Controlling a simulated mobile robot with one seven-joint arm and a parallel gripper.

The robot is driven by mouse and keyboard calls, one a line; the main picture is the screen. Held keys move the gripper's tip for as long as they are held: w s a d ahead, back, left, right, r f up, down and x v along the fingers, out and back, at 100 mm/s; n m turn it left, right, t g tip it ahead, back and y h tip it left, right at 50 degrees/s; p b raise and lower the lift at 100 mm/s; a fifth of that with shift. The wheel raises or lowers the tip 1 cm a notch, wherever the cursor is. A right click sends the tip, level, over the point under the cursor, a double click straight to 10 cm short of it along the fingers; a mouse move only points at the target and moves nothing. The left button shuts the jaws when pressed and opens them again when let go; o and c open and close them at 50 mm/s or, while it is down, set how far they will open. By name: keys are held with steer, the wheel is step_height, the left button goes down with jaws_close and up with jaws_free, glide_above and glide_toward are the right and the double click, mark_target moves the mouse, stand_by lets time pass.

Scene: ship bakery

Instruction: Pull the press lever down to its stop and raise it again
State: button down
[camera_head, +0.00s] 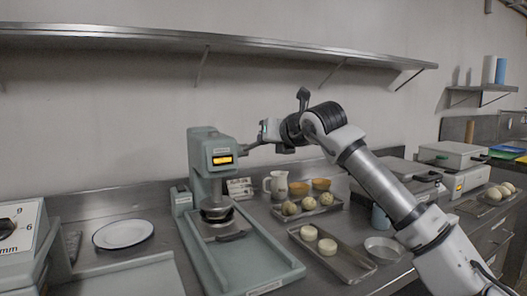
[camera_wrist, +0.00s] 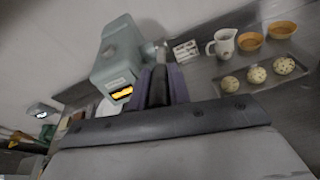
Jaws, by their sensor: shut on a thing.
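The grey-green press (camera_head: 212,165) stands on the counter left of centre, with a lit amber display on its head. Its lever (camera_head: 250,146) runs out from the right side of the head, tilted slightly upward toward my gripper (camera_head: 268,132). My gripper is shut on the lever's outer end, and its fingers hide most of the handle. In the wrist view the press head (camera_wrist: 120,62) is just beyond the fingers (camera_wrist: 164,86). The round press plate (camera_head: 216,213) hangs below the head, over the press base (camera_head: 265,262). Whether it touches anything below is unclear.
A shelf (camera_head: 225,41) runs along the wall above. A white jug (camera_head: 277,184), orange bowls (camera_head: 321,183), a tray of dough balls (camera_head: 309,201) and a tray with white rounds (camera_head: 335,262) stand right of the press. A plate (camera_head: 123,234) lies left.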

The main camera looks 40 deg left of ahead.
step_height(320, 180, down, 9)
steer(key=t+y+b, duration=0.2)
steer(key=y+b, duration=0.3)
steer(key=b, duration=1.6)
steer(key=shift+s+d+f+t, duration=0.15)
steer(key=shift+s+d+t, duration=0.1)
steer(key=shift+d+t, duration=0.15)
steer(key=shift+y+b, duration=0.3)
steer(key=shift+b, duration=0.05)
steer(key=shift+a+f, duration=0.1)
steer(key=shift+f, duration=0.1)
steer(key=c, duration=1.4)
jaws_free()
steer(key=shift+w+f, duration=0.1)
steer(key=shift+c, duration=0.2)
steer(key=shift+o, duration=0.6)
steer(key=shift+r, duration=0.2)
